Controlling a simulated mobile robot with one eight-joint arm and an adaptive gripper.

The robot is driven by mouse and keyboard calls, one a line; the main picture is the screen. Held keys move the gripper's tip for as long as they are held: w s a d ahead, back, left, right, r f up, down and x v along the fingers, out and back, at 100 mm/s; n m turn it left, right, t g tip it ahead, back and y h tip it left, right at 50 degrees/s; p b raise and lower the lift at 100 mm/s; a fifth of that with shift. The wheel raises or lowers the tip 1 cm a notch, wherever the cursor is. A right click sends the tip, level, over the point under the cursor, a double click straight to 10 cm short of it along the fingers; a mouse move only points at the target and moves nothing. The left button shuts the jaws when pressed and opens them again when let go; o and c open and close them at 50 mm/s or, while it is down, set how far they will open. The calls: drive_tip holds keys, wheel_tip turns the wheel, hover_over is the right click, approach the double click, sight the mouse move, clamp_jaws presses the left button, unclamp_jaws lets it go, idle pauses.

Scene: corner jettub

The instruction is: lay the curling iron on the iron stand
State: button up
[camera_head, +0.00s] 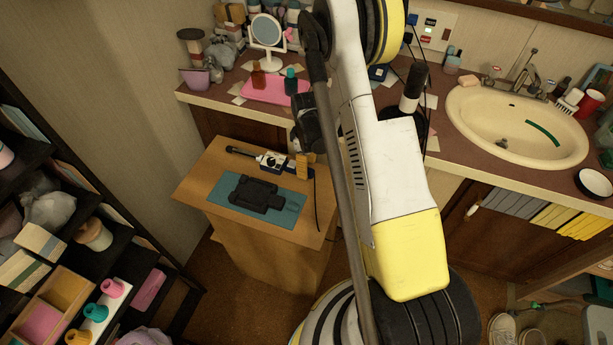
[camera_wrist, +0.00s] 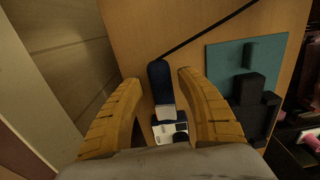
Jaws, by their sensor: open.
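The curling iron (camera_head: 270,159) lies on the wooden cabinet top, behind a teal mat. Its dark barrel points left and its white and navy handle lies toward my gripper (camera_head: 304,165). In the wrist view the handle (camera_wrist: 161,90) lies between the two yellow fingers of my gripper (camera_wrist: 158,78), which are open with a gap on each side. The black iron stand (camera_head: 254,194) is empty and rests on the teal mat; it also shows at the right of the wrist view (camera_wrist: 252,105). The barrel is hidden in the wrist view.
The teal mat (camera_head: 222,187) covers much of the cabinet top (camera_head: 196,180). A black cord (camera_head: 317,205) hangs near the cabinet's right edge. The counter behind holds a round mirror (camera_head: 266,31), a pink tray (camera_head: 262,94) and bottles. A dark shelf stands at the left.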

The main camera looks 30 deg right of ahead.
drive_tip(key=shift+f+b, duration=0.35)
drive_tip(key=shift+f, duration=0.5)
clamp_jaws()
wheel_tip(320, 180, up, 10)
drive_tip(key=p, duration=0.5)
drive_tip(key=shift+r, duration=0.1)
